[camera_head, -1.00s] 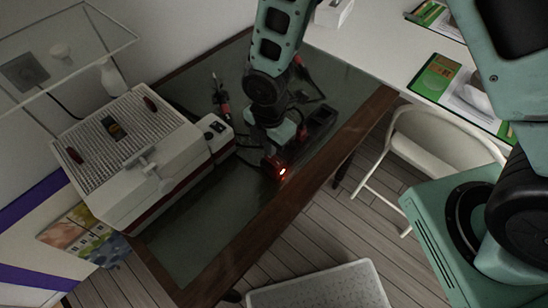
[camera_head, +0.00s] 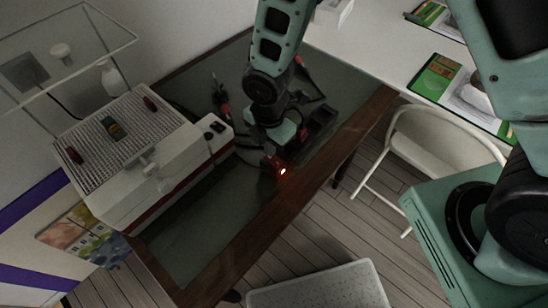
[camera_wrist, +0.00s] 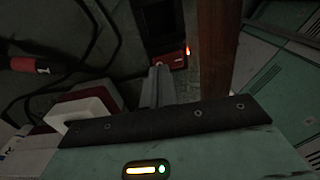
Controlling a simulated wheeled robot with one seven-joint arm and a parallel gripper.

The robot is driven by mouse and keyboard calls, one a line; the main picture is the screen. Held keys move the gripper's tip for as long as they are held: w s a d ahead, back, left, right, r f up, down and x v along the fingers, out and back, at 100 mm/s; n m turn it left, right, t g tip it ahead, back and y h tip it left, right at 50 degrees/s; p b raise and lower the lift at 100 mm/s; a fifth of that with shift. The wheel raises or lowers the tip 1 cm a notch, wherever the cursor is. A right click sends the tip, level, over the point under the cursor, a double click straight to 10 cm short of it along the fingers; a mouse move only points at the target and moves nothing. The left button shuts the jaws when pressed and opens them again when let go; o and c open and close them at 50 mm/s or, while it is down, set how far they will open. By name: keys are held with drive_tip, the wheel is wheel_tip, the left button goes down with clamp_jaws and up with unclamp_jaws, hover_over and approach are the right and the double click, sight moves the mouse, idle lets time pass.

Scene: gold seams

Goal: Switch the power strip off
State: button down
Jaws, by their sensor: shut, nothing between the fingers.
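The power strip (camera_head: 319,121) is a dark bar on the green-topped desk, partly hidden by my arm in the head view. Its near end is red and carries a glowing light (camera_head: 283,171). In the wrist view the strip's dark body (camera_wrist: 165,22) runs away from me, with the red end (camera_wrist: 174,61) nearest and an orange glow at its right edge. My gripper (camera_wrist: 158,68) is shut and empty, its fingertips at or just before that red end. I cannot tell whether they touch it. In the head view the fingertips are hidden behind my arm.
A white ribbed-top machine (camera_head: 135,150) stands left on the desk (camera_head: 190,240). Dark cables and a red-and-black plug (camera_wrist: 28,65) lie left of the strip. The desk's wooden edge (camera_wrist: 216,50) is close on the right. A white folding chair (camera_head: 430,140) stands beyond it.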

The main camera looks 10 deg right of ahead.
drive_tip(key=shift+f+b, duration=0.7)
drive_tip(key=shift+f, duration=0.25)
idle(0.7)
drive_tip(key=shift+r, duration=0.1)
drive_tip(key=shift+r+p, duration=3)
drive_tip(key=shift+r, duration=0.45)
drive_tip(key=shift+r, duration=0.1)
wheel_tip(320, 180, up, 6)
drive_tip(key=s+r+m, duration=0.1)
drive_tip(key=s+m, duration=0.1)
drive_tip(key=m, duration=0.2)
wheel_tip(320, 180, up, 7)
drive_tip(key=m, duration=0.5)
hover_over(273, 164)
drive_tip(key=s+d, duration=0.1)
drive_tip(key=s, duration=0.4)
drive_tip(key=s+d+r+m, duration=0.3)
drive_tip(key=s+r+m, duration=0.4)
drive_tip(key=s+m, duration=0.1)
drive_tip(key=shift+s+d+r+y, duration=0.2)
drive_tip(key=shift+s+d+y, duration=0.1)
drive_tip(key=shift+s, duration=0.15)
